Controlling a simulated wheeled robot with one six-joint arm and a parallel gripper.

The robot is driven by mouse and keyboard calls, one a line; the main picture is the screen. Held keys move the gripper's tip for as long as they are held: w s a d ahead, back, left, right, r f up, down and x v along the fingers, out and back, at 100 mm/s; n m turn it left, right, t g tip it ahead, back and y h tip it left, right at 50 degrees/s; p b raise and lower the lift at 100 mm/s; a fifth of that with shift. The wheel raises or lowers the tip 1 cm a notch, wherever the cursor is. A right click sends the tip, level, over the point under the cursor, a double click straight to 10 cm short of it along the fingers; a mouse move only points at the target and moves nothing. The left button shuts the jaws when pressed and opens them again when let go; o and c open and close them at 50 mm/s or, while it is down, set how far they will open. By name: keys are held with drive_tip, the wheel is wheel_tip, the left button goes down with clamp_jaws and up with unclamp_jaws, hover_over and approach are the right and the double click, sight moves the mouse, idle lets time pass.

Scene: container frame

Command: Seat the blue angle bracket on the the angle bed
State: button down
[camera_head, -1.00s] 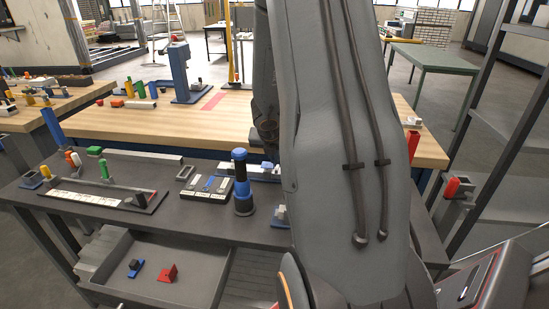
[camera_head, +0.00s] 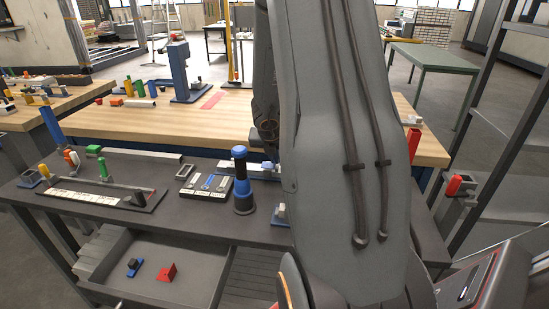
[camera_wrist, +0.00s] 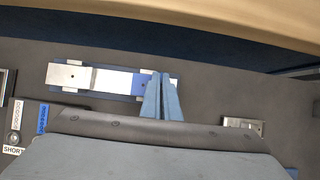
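In the wrist view the two narrow blue-grey fingers of my gripper (camera_wrist: 161,92) stand close together over the right part of a long plate. A pale metal bar (camera_wrist: 92,77) lies along this plate. A blue piece (camera_wrist: 139,85), possibly the angle bracket, sits at the bar's right end, right beside the left finger. The fingers hide its right side, and I cannot tell whether part of it is between them. In the head view the same plate (camera_head: 255,172) lies at the table's back, partly behind my arm. I cannot clearly pick out the angle bed.
A board with labelled slots (camera_head: 205,187) and a blue-and-black upright cylinder (camera_head: 241,183) stand left of my arm on the dark table. A small metal block (camera_wrist: 243,125) lies right of the fingers. A tray (camera_head: 150,275) sits below the tabletop.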

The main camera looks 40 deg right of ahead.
drive_tip(key=shift+f, duration=0.1)
drive_tip(key=c, duration=1.4)
unclamp_jaws()
drive_tip(key=shift+c, duration=0.2)
drive_tip(key=shift+r+p, duration=3.55)
drive_tip(key=shift+p, duration=0.45)
